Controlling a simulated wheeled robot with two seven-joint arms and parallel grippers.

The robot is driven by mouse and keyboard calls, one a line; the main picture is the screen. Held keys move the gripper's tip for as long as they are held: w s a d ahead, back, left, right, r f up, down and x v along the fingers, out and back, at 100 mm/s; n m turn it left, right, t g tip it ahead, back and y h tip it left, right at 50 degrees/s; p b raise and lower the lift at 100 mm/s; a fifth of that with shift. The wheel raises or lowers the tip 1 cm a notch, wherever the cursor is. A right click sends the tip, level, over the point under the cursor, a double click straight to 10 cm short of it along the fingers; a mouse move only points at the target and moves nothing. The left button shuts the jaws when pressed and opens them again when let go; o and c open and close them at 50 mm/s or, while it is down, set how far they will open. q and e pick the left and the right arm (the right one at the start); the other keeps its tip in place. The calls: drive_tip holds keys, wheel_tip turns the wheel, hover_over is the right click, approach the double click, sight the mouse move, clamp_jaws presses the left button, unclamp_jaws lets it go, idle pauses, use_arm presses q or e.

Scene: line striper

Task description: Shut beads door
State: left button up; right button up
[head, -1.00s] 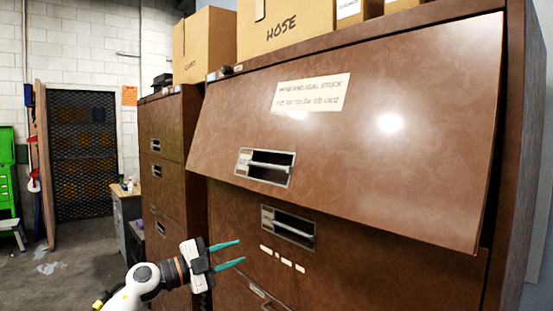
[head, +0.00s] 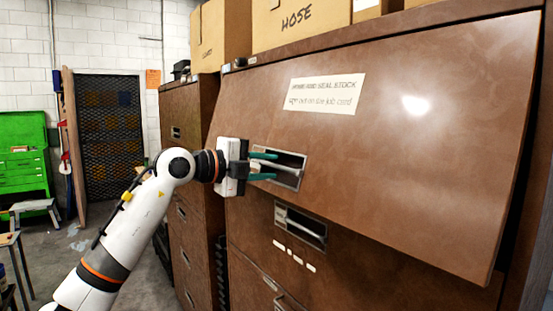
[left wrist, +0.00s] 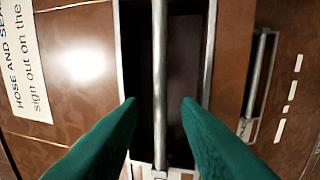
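The brown flip-up door (head: 400,150) of the large cabinet stands tilted open, its lower edge swung out from the cabinet front. It carries a paper label reading hose and seal stock, and a recessed handle (head: 290,172) with a metal bar at its lower left. My left gripper (head: 276,166) is at this handle, its teal fingers apart. In the left wrist view the handle bar (left wrist: 160,80) runs between the open fingertips (left wrist: 158,102), and I see no finger closed on it. Whether they touch it I cannot tell. My right gripper is not in view.
A second drawer front with a recessed handle (head: 301,225) lies below the door. Cardboard boxes (head: 300,22) stand on top of the cabinet. A narrower brown cabinet (head: 180,125) stands to the left. Open floor, a green cabinet (head: 22,155) and a step stool are at far left.

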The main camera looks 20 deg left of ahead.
sight(273, 166)
use_arm(q)
drive_tip(key=shift+p+x, duration=0.35)
drive_tip(key=shift+x, duration=1.15)
drive_tip(key=shift+c, duration=0.2)
clamp_jaws()
